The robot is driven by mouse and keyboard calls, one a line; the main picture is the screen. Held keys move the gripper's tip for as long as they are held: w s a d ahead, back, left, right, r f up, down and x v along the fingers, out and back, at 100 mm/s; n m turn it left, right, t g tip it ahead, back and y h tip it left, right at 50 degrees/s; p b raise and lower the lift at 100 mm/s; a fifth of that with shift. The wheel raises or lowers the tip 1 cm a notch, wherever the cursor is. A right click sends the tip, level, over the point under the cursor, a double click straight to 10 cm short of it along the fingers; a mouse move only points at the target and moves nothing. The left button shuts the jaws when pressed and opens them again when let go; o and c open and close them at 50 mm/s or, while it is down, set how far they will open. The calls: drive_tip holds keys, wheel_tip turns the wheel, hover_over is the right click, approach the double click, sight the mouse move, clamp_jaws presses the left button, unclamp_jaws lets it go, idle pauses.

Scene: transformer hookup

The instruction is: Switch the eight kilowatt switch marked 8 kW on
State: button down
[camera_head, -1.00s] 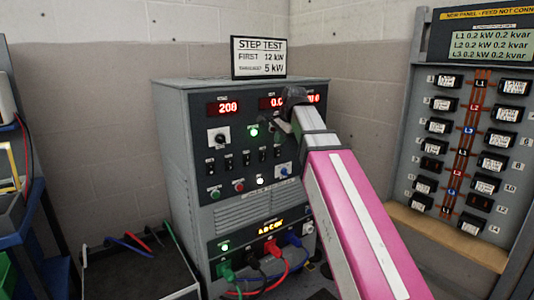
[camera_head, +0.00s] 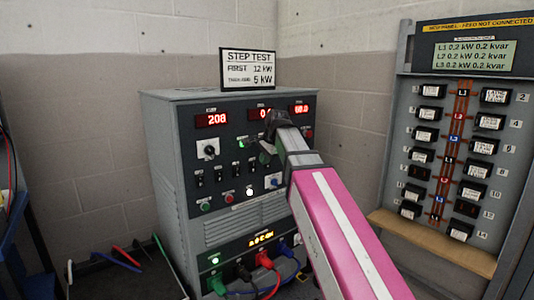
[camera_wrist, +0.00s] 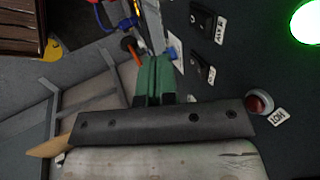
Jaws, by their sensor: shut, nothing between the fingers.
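A grey load-bank cabinet (camera_head: 165,150) stands in the middle of the head view. A row of small black switches (camera_head: 217,176) sits on its dark front. My gripper (camera_head: 266,154) is at the right of that row and hides part of it. In the wrist view my gripper's green fingers (camera_wrist: 152,78) are shut and empty. Two black switches (camera_wrist: 201,20) with white tags lie to the right of the fingertips, apart from them. The tags are turned and too small to read surely, so I cannot tell which switch is the 8 kW one.
A red button (camera_wrist: 259,102) with a white tag is right of my gripper in the wrist view. Red displays (camera_head: 212,120) and a selector knob (camera_head: 208,149) are above the switches. Plugged cables (camera_head: 265,262) hang below. A breaker panel (camera_head: 400,150) stands at the right.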

sight(254, 166)
drive_tip(key=w+a+f, duration=0.1)
drive_tip(key=w, duration=0.1)
drive_tip(key=w+a+f, duration=0.2)
drive_tip(key=shift+w+f, duration=0.1)
drive_tip(key=shift+f, duration=0.15)
drive_tip(key=shift+w+a, duration=0.2)
drive_tip(key=shift+w, duration=0.05)
drive_tip(key=shift+w+a+r, duration=0.2)
drive_tip(key=shift+w+a, duration=0.1)
drive_tip(key=shift+w, duration=0.15)
drive_tip(key=shift+s+d, duration=0.1)
drive_tip(key=shift+s, duration=0.05)
drive_tip(key=shift+r, duration=0.8)
